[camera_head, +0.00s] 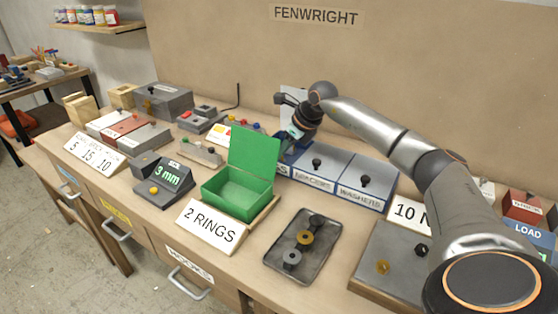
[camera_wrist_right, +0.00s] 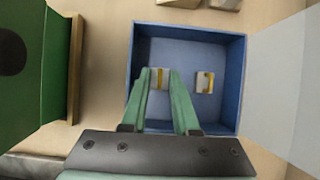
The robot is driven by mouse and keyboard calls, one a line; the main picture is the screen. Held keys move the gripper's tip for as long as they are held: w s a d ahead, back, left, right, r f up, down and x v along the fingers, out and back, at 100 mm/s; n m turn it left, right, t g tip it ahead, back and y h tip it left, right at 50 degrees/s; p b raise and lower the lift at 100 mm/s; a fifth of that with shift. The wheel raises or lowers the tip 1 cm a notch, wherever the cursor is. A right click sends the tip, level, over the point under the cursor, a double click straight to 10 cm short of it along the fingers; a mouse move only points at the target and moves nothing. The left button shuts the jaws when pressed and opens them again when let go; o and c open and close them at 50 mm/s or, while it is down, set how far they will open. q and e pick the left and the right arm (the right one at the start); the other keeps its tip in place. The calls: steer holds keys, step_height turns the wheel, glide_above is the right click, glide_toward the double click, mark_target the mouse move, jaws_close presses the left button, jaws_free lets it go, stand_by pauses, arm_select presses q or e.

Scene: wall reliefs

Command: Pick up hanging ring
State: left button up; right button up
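My right gripper (camera_head: 291,136) reaches down at the blue box row, behind the raised green lid, which partly hides the place below it. In the wrist view, its two green fingers (camera_wrist_right: 159,74) point into an open blue box (camera_wrist_right: 232,45). Two small pale pieces with yellow parts (camera_wrist_right: 159,80) (camera_wrist_right: 205,82) lie in it. One is between the fingertips with the fingers apart; contact cannot be told. The other is to the right, clear of the fingers. I cannot make out which is a hanging ring. My left gripper is not in view.
A green open box (camera_head: 238,194) stands in front, behind a "2 RINGS" sign (camera_head: 211,228). Closed bins with black knobs (camera_head: 317,166) adjoin on the right. A dark tray (camera_head: 278,258) holds a yellow ring (camera_head: 305,237) and other round pieces.

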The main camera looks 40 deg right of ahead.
jaws_close()
stand_by(0.4)
